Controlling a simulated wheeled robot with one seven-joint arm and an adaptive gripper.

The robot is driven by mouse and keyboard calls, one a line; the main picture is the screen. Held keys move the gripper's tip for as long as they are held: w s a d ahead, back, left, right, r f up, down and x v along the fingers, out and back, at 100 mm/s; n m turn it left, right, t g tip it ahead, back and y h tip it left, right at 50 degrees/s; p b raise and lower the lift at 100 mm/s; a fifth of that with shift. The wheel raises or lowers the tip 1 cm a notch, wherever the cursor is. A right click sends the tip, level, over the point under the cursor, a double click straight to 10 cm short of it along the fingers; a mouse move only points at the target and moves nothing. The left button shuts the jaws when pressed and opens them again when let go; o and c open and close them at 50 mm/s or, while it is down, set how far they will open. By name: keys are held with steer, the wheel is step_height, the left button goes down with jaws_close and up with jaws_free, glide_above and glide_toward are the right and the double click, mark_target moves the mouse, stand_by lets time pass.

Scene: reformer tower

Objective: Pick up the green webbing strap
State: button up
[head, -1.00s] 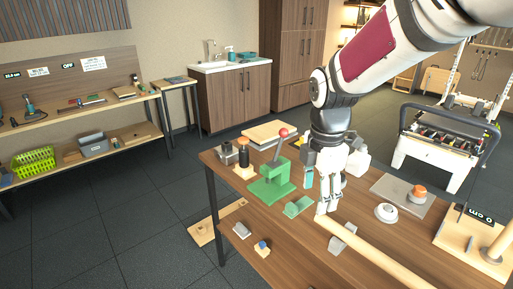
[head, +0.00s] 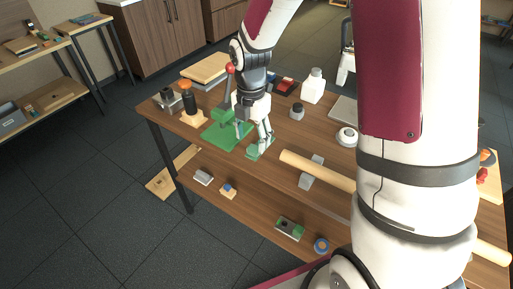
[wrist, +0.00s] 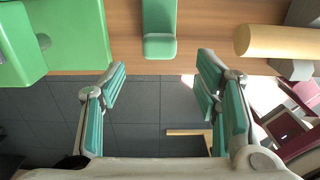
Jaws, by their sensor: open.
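The green webbing strap (head: 263,147) lies on the wooden tabletop, just right of the green press. In the wrist view the strap (wrist: 160,22) runs down from the top middle, and its near end lies close to the table edge. My gripper (head: 255,139) points down at the strap, with its fingers close around it in the head view. In the wrist view my gripper (wrist: 161,78) is open, its teal-padded fingers wide apart. The strap's near end shows between and beyond the fingertips, and nothing is held.
The green press (head: 222,136) with its red-knobbed lever stands close on the left. A long wooden dowel (head: 308,166) rests on a grey block (head: 318,163) to the right. A lower shelf holds small parts.

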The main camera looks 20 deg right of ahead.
mark_target(252, 149)
steer(key=shift+f, duration=2.85)
steer(key=c, duration=1.1)
